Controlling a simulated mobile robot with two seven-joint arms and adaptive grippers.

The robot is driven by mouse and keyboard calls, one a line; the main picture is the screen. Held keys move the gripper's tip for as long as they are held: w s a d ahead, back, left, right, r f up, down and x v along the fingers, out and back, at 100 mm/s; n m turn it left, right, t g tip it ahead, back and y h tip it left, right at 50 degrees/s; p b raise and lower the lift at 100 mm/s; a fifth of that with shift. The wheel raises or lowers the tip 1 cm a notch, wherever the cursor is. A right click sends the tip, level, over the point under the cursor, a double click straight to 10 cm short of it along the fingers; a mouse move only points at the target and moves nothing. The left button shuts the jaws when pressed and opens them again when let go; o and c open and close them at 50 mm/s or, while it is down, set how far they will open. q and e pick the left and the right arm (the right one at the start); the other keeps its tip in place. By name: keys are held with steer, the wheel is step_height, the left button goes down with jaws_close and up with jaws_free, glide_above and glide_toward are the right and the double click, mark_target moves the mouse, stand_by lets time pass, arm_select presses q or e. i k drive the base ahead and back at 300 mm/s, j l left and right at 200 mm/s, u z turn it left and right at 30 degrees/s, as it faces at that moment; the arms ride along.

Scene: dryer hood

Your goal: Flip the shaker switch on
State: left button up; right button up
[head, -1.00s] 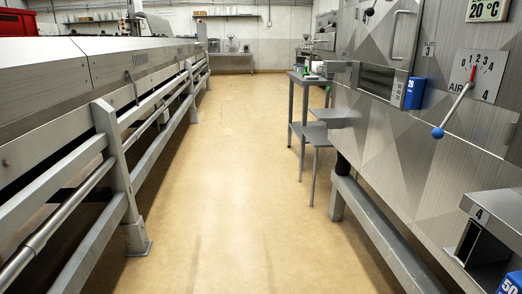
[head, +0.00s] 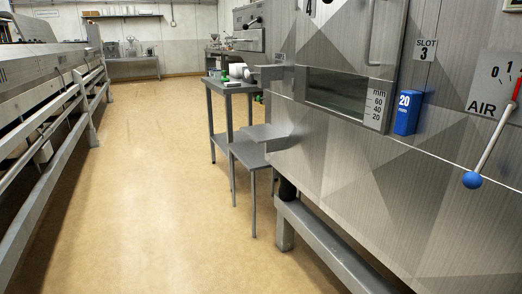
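No shaker switch can be made out with certainty in the head view. A grey side table (head: 232,86) stands in the middle distance at the left end of the steel machine, with small white and green items (head: 238,71) on it, too small to tell. Farther back, bench equipment (head: 214,45) stands on a surface by the back right wall, and more equipment (head: 131,47) stands on a back wall table. Neither of my grippers is in view.
The steel dryer hood (head: 350,150) fills the right side, with an air lever (head: 472,180) and a blue block marked 20 (head: 406,113). A low grey step stand (head: 262,134) juts into the aisle. A railed machine (head: 45,120) lines the left. The tan floor (head: 150,180) between is clear.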

mark_target(246, 27)
steer(key=i+j, duration=0.2)
steer(key=i+j+z, duration=0.1)
steer(key=j, duration=0.3)
steer(key=i+j, duration=0.5)
steer(key=i, duration=0.2)
steer(key=i+j+u, duration=0.1)
steer(key=i+j, duration=0.15)
steer(key=i, duration=0.2)
steer(key=i+j, duration=0.25)
steer(key=i, duration=0.2)
steer(key=i+j, duration=0.2)
steer(key=i, duration=0.25)
steer(key=i+j+u, duration=0.1)
steer(key=i+j, duration=0.15)
steer(key=i, duration=0.25)
